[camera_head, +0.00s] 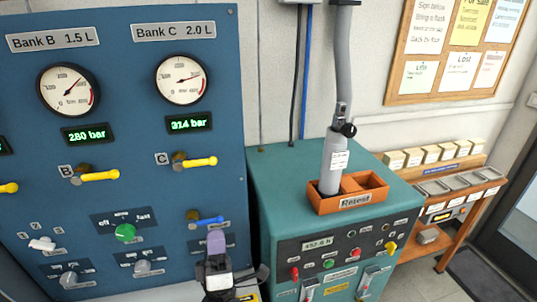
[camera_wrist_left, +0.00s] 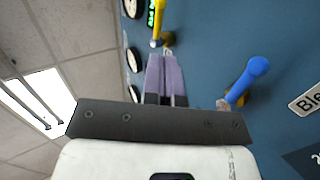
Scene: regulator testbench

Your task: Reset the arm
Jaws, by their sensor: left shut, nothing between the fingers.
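My left gripper (camera_head: 216,243) shows at the bottom middle of the head view, in front of the blue panel (camera_head: 130,140). Its purple fingers are together with nothing between them; they also show in the left wrist view (camera_wrist_left: 165,78). The blue lever (camera_head: 207,221) is just above and behind the fingertips in the head view. In the wrist view the blue lever (camera_wrist_left: 248,80) lies to the right of the fingers, apart from them. A yellow lever (camera_wrist_left: 157,36) shows beyond the fingertips. My right gripper is not in view.
A green cabinet (camera_head: 290,175) stands right of the panel, with an orange "Retest" tray (camera_head: 369,201) holding a grey cylinder (camera_head: 332,165). Yellow levers B (camera_head: 100,175) and C (camera_head: 198,162) stick out from the panel. An orange shelf (camera_head: 455,210) with small boxes stands at the right.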

